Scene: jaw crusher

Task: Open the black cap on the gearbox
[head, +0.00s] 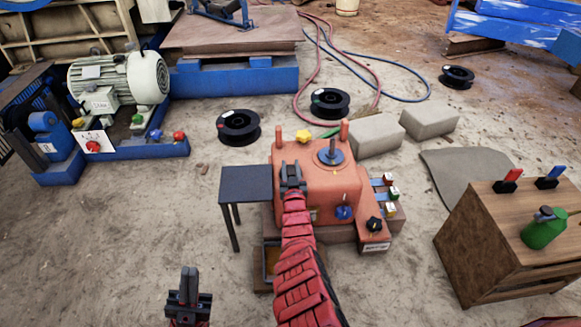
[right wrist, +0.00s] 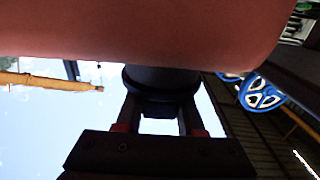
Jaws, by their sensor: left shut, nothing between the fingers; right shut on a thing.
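The orange-red gearbox (head: 318,205) stands in the middle of the head view. My right gripper (head: 292,168) is at its left top edge, and my red right arm hides part of the front. In the right wrist view, my right gripper (right wrist: 158,118) is shut on a dark round piece, the black cap (right wrist: 160,80). The cap sits against the gearbox's reddish surface (right wrist: 140,35); I cannot tell if it is loose. In the head view the cap is hidden by the gripper. My left gripper (head: 188,275) is shut and empty, low at the left, away from the gearbox.
A small dark table (head: 246,183) stands just left of the gearbox. A wooden cabinet (head: 510,235) stands further right. Open sandy floor lies at the left front.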

